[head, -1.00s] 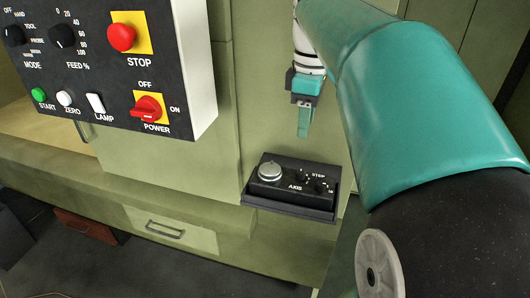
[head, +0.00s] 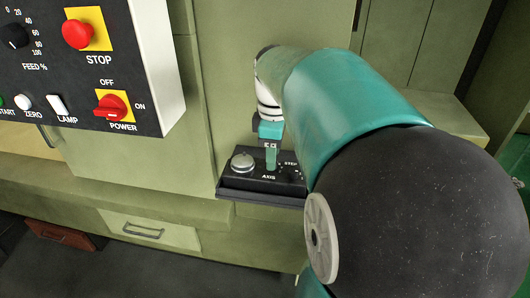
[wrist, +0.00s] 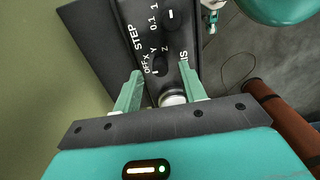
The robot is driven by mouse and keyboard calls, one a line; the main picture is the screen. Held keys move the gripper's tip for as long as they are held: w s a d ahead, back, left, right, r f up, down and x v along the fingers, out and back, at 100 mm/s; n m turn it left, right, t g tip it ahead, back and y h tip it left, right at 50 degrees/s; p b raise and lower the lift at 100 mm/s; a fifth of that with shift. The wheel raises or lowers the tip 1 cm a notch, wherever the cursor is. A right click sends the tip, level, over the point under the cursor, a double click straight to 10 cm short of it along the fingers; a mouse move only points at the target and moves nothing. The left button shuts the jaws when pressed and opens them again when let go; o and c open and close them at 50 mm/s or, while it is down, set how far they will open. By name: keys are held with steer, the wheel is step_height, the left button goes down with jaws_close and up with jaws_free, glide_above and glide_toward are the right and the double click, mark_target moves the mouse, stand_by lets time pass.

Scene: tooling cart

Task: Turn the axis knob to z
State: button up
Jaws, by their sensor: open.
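The axis knob (wrist: 160,68) is a small black knob on a black control box (head: 287,184). In the wrist view, marks reading OFF, X, Y and Z lie around it; its pointer direction is too small to tell. In the head view my finger hides it. My gripper (wrist: 160,84) is open, with its two green fingers pointing at the box. The axis knob shows between the fingertips, with no clear contact. In the head view my gripper (head: 271,158) hangs just above the box, behind the AXIS label.
A silver handwheel (head: 242,161) stands on the box left of my gripper; it also shows between my fingers in the wrist view (wrist: 172,98). The step knob (wrist: 170,15) lies beyond. A large control panel (head: 150,60) with a red stop button (head: 77,34) stands at upper left.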

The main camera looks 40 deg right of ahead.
steer(key=shift+f, duration=0.75)
jaws_close()
